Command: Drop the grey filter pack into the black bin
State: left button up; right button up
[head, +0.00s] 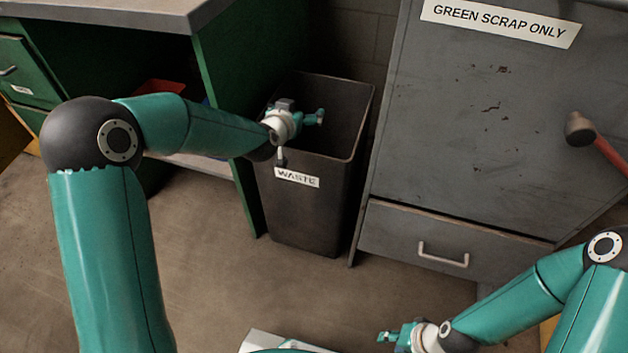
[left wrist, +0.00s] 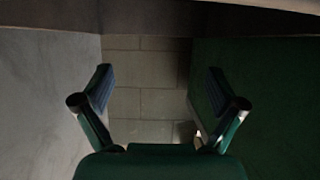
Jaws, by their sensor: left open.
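The black bin (head: 308,217), labelled WASTE, stands upright on the floor between the green bench and the grey cabinet. My left gripper (head: 312,118) is at the bin's opening, over its left part. In the left wrist view its two fingers (left wrist: 159,92) are spread wide with nothing between them. I see no grey filter pack in either view. The bin's bottom is hidden from the head view. My right gripper (head: 384,337) is low at the bottom edge of the head view, far from the bin, too small to tell its opening.
A green bench (head: 225,75) stands left of the bin. A grey cabinet (head: 470,120), labelled GREEN SCRAP ONLY, stands close on the right. A red-handled hammer (head: 600,150) shows in front of the cabinet. The floor (head: 230,280) before the bin is clear.

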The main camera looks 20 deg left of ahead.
pick_arm(q)
jog(key=v, duration=1.2)
